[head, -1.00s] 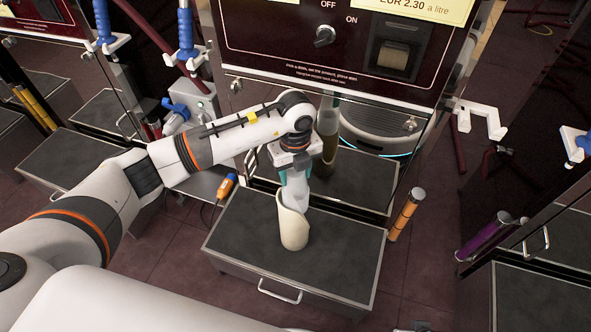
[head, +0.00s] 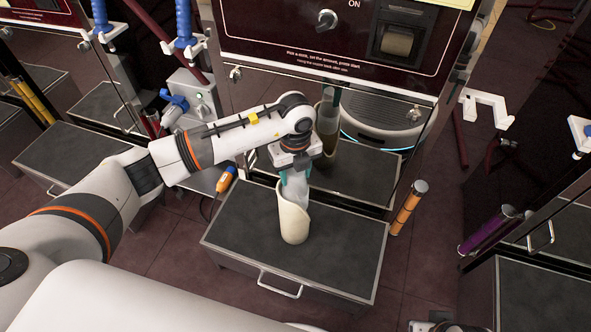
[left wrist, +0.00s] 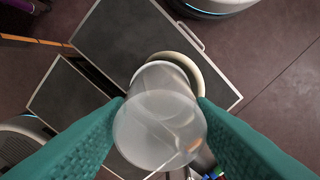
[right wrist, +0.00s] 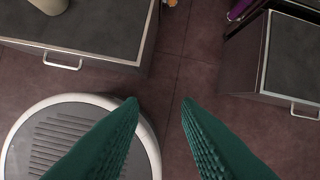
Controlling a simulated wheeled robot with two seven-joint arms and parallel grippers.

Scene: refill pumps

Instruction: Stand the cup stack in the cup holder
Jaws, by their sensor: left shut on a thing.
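The translucent cup stack (head: 296,188) is upright in my left gripper (head: 290,172), which is shut on it. The cream cup holder (head: 293,224), a tube with a slanted cut rim, stands on the dark box top directly below. The stack's lower end appears to be within the holder's rim, and its bottom is hidden. In the left wrist view the stack (left wrist: 160,128) lies between the teal fingers, with the holder's rim (left wrist: 196,62) around its far end, offset to one side. My right gripper (right wrist: 160,104) is open and empty above the floor.
The dark-topped box (head: 345,250) has free room around the holder. The dark red machine panel (head: 300,40) rises behind it. An orange cylinder (head: 408,208) stands at the box's right, and an orange-handled tool (head: 226,178) is at its left.

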